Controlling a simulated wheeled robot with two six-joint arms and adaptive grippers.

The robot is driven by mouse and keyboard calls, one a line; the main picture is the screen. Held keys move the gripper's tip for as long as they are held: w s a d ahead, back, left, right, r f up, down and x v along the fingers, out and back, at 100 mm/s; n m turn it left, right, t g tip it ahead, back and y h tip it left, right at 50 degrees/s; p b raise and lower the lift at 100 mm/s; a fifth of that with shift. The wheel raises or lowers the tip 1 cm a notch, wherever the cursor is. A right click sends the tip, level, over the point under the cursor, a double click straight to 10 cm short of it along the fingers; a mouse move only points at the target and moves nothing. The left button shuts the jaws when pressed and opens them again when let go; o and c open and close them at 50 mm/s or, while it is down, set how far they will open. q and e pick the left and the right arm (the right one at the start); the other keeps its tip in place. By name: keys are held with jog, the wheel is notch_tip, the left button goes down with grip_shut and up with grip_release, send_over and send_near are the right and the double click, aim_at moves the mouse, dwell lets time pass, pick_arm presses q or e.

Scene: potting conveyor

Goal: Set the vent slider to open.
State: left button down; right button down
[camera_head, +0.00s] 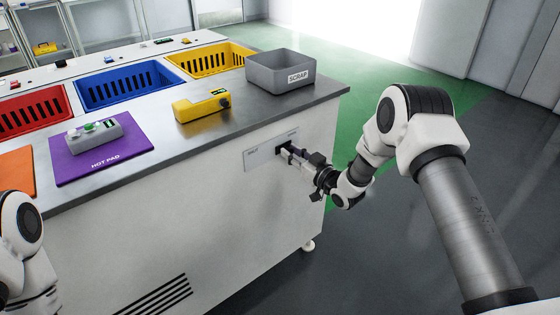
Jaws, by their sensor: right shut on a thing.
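The vent slider's light plate (258,157) is on the front side panel of the counter, toward its right end. A small dark slider knob (283,149) shows at the right part of the plate. My right gripper (293,153) reaches in from the right and is shut on the knob, hiding part of it. The labels on the plate are too small to read surely. My left arm shows at the lower left edge, but its gripper is out of view.
On the counter are a grey scrap bin (265,72), a yellow device (203,106), a purple hot pad (75,165) with a grey button box (94,132) on it, and red (65,119), blue (112,99) and yellow bins (188,73). The floor to the right is clear.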

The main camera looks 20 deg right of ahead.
jog(key=shift+w+d+r, duration=0.1)
jog(key=c, duration=1.3)
grip_release()
jog(key=o, duration=0.3)
jog(key=shift+d, duration=0.2)
jog(key=shift+o, duration=0.2)
jog(key=v, duration=1.2)
